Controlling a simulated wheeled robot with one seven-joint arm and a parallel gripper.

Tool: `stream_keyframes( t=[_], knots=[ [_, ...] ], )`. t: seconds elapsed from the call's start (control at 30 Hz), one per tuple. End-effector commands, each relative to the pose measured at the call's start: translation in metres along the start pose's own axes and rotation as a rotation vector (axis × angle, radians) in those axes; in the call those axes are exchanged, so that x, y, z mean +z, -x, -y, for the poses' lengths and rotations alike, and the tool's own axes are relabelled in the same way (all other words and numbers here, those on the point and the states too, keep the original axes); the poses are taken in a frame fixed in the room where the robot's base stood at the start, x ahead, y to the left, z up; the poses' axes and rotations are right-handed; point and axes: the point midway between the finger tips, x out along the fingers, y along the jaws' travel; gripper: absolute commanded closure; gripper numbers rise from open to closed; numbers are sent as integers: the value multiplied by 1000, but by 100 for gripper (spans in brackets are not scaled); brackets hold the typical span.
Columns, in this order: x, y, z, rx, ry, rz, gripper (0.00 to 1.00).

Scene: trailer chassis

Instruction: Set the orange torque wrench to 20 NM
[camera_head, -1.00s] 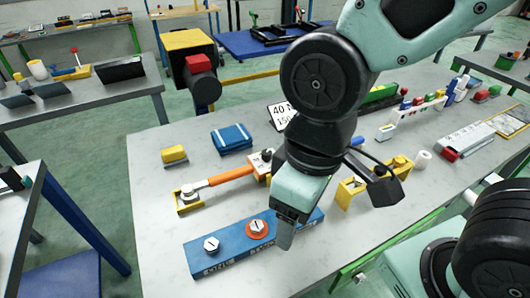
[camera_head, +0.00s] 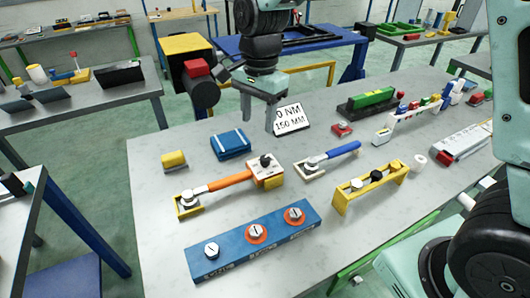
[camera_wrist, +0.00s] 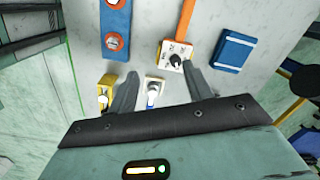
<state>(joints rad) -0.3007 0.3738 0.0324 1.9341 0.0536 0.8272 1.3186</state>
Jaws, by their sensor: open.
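The orange torque wrench (camera_head: 229,181) lies on the grey table, its left end in a yellow holder (camera_head: 187,203). At its right end is an orange and white box with a black knob (camera_head: 265,161). In the wrist view the wrench (camera_wrist: 186,18) runs to the top, and its knob (camera_wrist: 175,60) shows between the fingers. My gripper (camera_head: 258,124) is open and empty, fingers down, above and behind the knob and apart from it. It also shows in the wrist view (camera_wrist: 160,76). A display (camera_head: 291,118) reads "0 NM" and "150 MM"; a finger may hide a leading digit.
A blue socket tray (camera_head: 222,257) lies in front of the wrench. A blue-handled wrench (camera_head: 340,151) and a yellow rack (camera_head: 375,188) are to its right. A blue case (camera_head: 231,144) and a yellow block (camera_head: 174,160) are behind it. The table's left front is clear.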

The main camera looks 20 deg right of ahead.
Motion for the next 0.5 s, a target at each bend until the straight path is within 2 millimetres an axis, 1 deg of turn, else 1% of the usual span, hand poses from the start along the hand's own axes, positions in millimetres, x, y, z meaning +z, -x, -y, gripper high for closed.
stream_keyframes(
  t=[0.03,0.1,0.2,0.3,0.37,0.47,0.5],
  knots=[
    [-17,-1,10,5,-107,-11,50],
    [-36,-3,20,7,-241,-26,50],
    [-55,-5,27,9,-368,-43,50],
    [-64,-7,30,9,-428,-52,50],
    [-66,-10,30,10,-441,-53,50],
    [-66,-19,30,11,-441,-53,50],
    [-66,-25,30,12,-440,-52,50]
  ],
)
